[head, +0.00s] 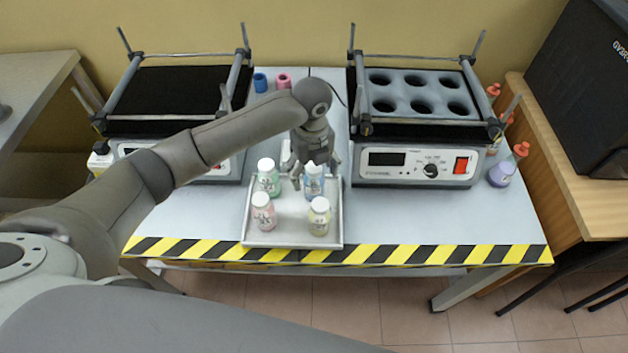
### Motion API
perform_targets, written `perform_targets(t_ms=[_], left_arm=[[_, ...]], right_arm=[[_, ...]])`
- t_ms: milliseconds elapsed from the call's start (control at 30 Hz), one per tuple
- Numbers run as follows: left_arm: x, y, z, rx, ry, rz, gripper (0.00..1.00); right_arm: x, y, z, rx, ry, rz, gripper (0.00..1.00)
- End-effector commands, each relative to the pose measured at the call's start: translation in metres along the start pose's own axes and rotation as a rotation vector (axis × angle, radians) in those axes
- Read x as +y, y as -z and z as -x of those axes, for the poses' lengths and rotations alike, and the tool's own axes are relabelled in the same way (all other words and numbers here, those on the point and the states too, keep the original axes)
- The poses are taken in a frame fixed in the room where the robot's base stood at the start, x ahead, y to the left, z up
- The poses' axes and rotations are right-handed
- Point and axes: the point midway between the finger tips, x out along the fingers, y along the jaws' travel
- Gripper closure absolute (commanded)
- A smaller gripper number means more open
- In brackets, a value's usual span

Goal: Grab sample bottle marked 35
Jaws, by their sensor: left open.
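Several sample bottles with white caps stand upright in a metal tray (291,236): a green one (268,180) at back left, a blue one (314,187) at back right, a pink one (264,217) at front left and a yellow one (319,219) at front right. Their labels carry dark marks too small to read, so I cannot tell which is 35. My left gripper (313,172) is open and points down at the blue bottle, its fingers around or just behind the bottle's top. Contact cannot be made out. My right gripper is not in view.
A shaker with round holes (420,95) stands at right, another with a black top (165,90) at left. Blue (260,83) and pink (283,80) items stand between them. A purple bottle (501,174) stands at the table's right edge. The table (440,215) is clear right of the tray.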

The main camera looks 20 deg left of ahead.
Motion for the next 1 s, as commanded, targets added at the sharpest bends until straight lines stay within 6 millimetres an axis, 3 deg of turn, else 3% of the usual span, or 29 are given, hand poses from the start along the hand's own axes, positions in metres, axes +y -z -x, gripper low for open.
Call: perform_targets(t_ms=[167,500,767,1000], left_arm=[[0.0,0.0,-0.013,0.001,-0.002,0.001,0.26],[-0.002,-0.003,-0.056,-0.001,-0.002,0.0,0.26],[-0.002,-0.003,-0.06,-0.002,0.0,-0.001,0.26],[-0.002,-0.003,-0.059,-0.002,0.0,-0.001,0.54]], right_arm=[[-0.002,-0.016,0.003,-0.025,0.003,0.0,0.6],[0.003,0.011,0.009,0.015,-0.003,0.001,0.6],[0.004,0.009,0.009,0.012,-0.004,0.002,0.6],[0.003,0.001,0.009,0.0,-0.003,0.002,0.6]])
